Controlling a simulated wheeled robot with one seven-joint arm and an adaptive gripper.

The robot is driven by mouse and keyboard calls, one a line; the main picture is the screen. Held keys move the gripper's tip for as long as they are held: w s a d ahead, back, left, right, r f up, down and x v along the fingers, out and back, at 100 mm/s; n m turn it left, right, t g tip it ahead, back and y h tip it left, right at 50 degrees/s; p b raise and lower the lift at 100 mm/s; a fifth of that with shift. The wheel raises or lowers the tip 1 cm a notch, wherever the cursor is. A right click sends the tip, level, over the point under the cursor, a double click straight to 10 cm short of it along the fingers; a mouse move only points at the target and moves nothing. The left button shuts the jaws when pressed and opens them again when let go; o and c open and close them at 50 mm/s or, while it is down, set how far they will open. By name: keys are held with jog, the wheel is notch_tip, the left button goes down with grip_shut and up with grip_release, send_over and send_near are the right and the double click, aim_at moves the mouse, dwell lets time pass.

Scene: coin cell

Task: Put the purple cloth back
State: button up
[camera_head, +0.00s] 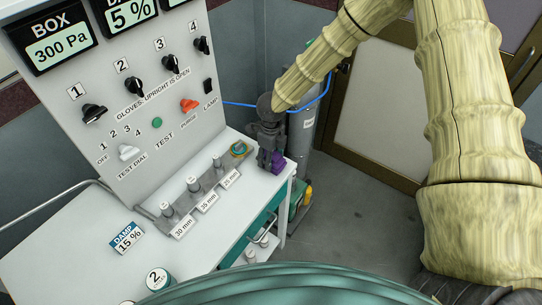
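The purple cloth (278,163) is a small dark purple bundle at the far right end of the white bench top. My gripper (268,161) points down at the same spot, with its dark fingers right against the cloth in the picture. The fingers hide part of the cloth. I cannot tell whether they are closed on it or only beside it, nor whether the cloth rests on the bench or is just above it.
A grey rack (209,178) with several pegs and size labels stands nearby. The switch panel (140,60) rises behind. A grey cylinder (302,130) stands beyond the bench's right edge. The front bench top is mostly clear.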

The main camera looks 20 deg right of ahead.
jog(key=shift+f, duration=0.4)
jog(key=shift+c, duration=0.4)
jog(key=o, duration=1)
jog(key=shift+c, duration=0.2)
jog(key=shift+r, duration=0.15)
notch_tip(320, 180, up, 12)
jog(key=b, duration=0.3)
jog(key=shift+b, duration=0.3)
